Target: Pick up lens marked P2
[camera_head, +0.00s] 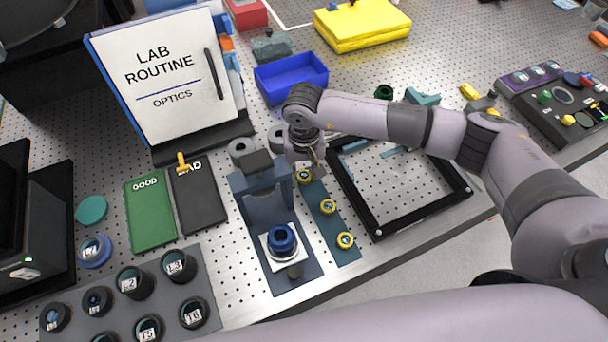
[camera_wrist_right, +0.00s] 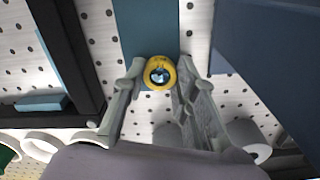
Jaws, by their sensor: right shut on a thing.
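Three small yellow-ringed lenses lie along a narrow teal strip (camera_head: 336,224): a far one (camera_head: 304,176), a middle one (camera_head: 328,207) and a near one (camera_head: 345,240). Their markings are too small to read, so I cannot tell which is P2. My right gripper (camera_head: 306,168) reaches down at the far end of the strip. In the right wrist view its fingers (camera_wrist_right: 158,80) are shut on the far lens (camera_wrist_right: 160,74), one on each side. The lens appears at the strip, and I cannot tell whether it is lifted. My left gripper is not in view.
A dark blue stand (camera_head: 257,184) holding a blue-ringed lens (camera_head: 282,238) is close to the left of the strip. A black square frame (camera_head: 452,203) lies to the right. A tray of black lenses (camera_head: 205,265) and a sign (camera_head: 165,85) are further left.

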